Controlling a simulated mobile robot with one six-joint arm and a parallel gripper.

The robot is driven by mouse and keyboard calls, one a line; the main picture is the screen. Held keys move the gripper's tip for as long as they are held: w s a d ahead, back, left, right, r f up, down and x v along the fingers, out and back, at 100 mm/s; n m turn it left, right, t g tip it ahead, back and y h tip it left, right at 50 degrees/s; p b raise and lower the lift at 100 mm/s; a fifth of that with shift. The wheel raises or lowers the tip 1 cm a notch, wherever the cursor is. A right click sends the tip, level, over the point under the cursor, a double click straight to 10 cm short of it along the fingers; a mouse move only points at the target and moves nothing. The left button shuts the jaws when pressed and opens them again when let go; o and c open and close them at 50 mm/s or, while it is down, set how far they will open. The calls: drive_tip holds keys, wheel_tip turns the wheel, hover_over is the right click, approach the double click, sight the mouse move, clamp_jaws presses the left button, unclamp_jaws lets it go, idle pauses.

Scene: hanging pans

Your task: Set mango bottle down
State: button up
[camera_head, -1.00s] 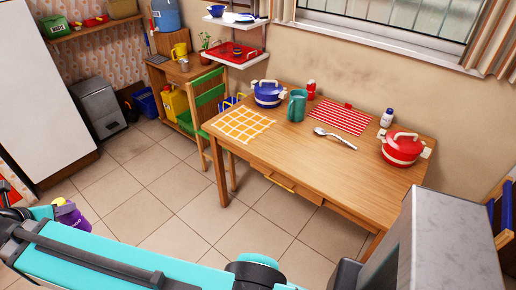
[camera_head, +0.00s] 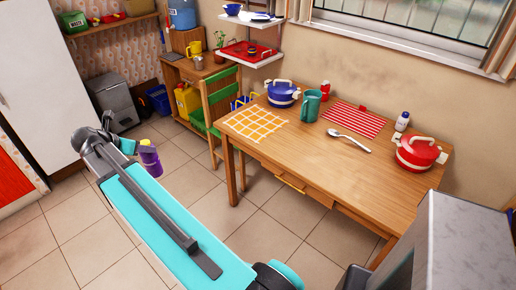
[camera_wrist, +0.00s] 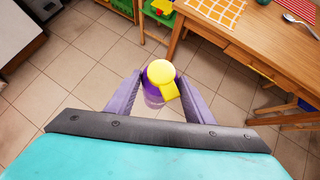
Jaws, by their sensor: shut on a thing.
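The mango bottle (camera_head: 149,157) is purple with a yellow cap and shows beyond the end of my arm at the left of the head view. In the wrist view the bottle (camera_wrist: 161,76) is seen from above, between the two purple fingers of my gripper (camera_wrist: 158,92). My gripper is shut on it and holds it over the tiled floor, short of the table's left end. In the head view the fingers are mostly hidden by my arm. The wooden table (camera_head: 320,165) has a clear front strip.
A green chair (camera_head: 220,100) stands at the left end.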

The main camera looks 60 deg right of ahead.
drive_tip(key=s+d+f+m+g+b, duration=0.1)
drive_tip(key=s+d+m, duration=0.1)
drive_tip(key=s+d, duration=0.6)
drive_tip(key=s+d+f+m+g, duration=0.1)
drive_tip(key=s+d, duration=0.7)
drive_tip(key=d, duration=0.8)
drive_tip(key=s+d+f+m+g+b, duration=0.1)
drive_tip(key=s+d+m+g, duration=0.2)
drive_tip(key=s+d, duration=0.5)
drive_tip(key=d+m, duration=0.1)
drive_tip(key=d, duration=0.4)
drive_tip(key=shift+y+b, duration=0.3)
drive_tip(key=shift+b, duration=0.05)
drive_tip(key=shift+w+f, duration=0.1)
